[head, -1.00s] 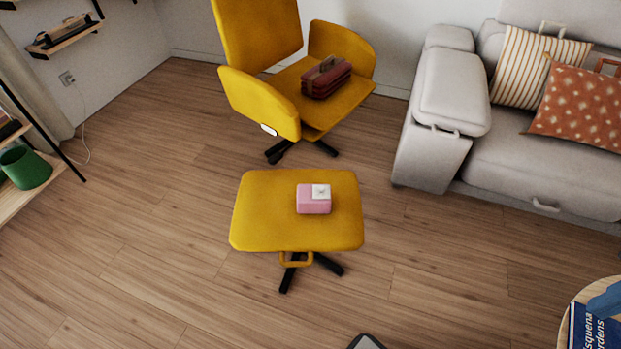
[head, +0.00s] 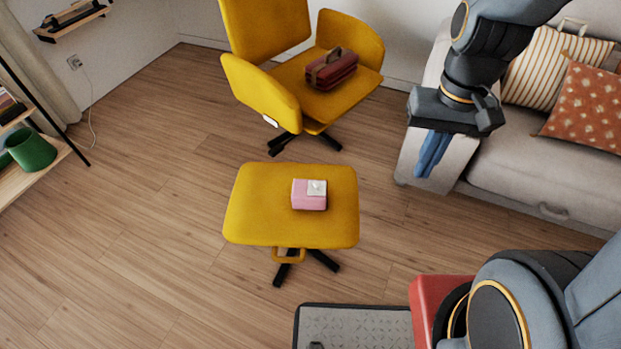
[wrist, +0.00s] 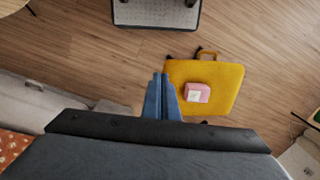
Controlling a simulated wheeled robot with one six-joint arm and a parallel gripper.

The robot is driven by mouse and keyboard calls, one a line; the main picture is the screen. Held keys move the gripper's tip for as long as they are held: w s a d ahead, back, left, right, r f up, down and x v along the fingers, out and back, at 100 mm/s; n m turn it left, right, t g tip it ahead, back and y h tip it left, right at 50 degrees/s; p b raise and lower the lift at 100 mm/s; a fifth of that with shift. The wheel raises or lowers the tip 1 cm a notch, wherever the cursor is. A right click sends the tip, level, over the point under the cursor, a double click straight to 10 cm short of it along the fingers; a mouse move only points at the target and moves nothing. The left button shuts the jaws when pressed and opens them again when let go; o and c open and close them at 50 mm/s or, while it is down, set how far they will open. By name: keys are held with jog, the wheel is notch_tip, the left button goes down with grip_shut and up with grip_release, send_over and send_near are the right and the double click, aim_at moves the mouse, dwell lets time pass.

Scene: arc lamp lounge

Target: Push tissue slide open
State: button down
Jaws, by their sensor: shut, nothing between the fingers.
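The slide covers part of the top, toward the back right in the head view. In the wrist view the box (wrist: 203,90) is right of my fingers, on the ottoman (wrist: 226,76), with the slide (wrist: 194,96) on its lower left. My gripper (head: 429,172) is shut and empty, its blue fingers pointing down. It is in the air, right of the ottoman and apart from the box. The fingertips also show in the wrist view (wrist: 161,76).
A yellow armchair (head: 262,32) holding a dark red case (head: 332,71) stands behind the ottoman. A grey sofa (head: 520,170) with cushions is at the right. A green pot (head: 32,150) is on a shelf at the left.

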jog(key=w+a+f+m+g+y+b, duration=0.1)
jog(key=w+a+f+m+y+b, duration=0.15)
jog(key=w+f+m, duration=0.45)
jog(key=w+a+f+m+y+b, duration=0.25)
jog(key=w+f, duration=0.35)
jog(key=f, duration=0.3)
jog(key=m+t+y+b, duration=0.1)
jog(key=m+y+b, duration=0.25)
jog(key=m, duration=0.45)
send_near(320, 186)
jog(key=shift+n, duration=0.25)
jog(key=f, duration=0.1)
jog(key=a+f, duration=0.1)
jog(key=f, duration=0.1)
jog(key=a+f, duration=0.1)
jog(key=shift+a+f, duration=0.15)
jog(key=shift+f, duration=0.2)
jog(key=shift+w+a, duration=0.1)
jog(key=shift+a, duration=0.6)
